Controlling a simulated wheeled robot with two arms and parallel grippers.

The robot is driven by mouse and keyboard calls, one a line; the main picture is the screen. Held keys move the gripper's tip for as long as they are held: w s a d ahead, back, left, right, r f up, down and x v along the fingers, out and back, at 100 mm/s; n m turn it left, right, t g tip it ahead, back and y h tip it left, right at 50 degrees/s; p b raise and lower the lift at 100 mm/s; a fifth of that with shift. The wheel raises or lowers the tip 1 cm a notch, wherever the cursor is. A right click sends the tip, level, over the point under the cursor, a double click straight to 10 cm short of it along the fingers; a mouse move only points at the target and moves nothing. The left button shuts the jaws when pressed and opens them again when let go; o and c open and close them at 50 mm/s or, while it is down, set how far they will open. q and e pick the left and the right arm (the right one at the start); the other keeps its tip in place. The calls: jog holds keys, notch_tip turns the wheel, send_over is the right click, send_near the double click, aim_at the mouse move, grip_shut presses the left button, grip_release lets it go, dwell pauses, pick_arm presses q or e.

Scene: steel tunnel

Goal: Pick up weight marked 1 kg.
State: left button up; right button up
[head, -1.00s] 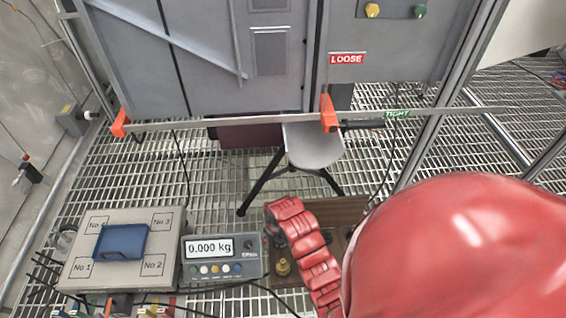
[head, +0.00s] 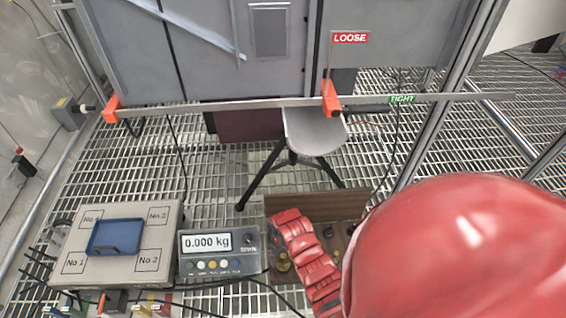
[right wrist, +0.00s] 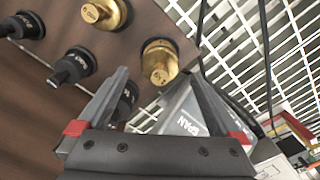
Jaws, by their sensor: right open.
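A brown wooden weight holder (head: 315,206) stands at the lower middle of the head view, partly covered by my red right arm. It holds brass and black weights. Another brass weight (right wrist: 104,12) is at the top, with black weights (right wrist: 75,66) around. I cannot read which is marked 1 kg. My right gripper (right wrist: 158,80) is open and empty, its fingertips just short of the nearer brass weight. My left gripper is out of view.
A scale display (head: 218,252) reading 0.000 kg stands left of the holder. Further left is a weighing platform (head: 160,235) with a blue tray (head: 114,237). A stool (head: 312,135) stands behind, before a grey cabinet. Cables cross the grated floor.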

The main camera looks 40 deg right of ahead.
jog(key=f+b, duration=0.1)
jog(key=f, duration=0.1)
jog(key=f+b, duration=0.1)
jog(key=f, duration=0.2)
jog(key=shift+s, duration=0.2)
jog(key=shift+r, duration=0.15)
grip_shut()
jog(key=shift+w, duration=0.1)
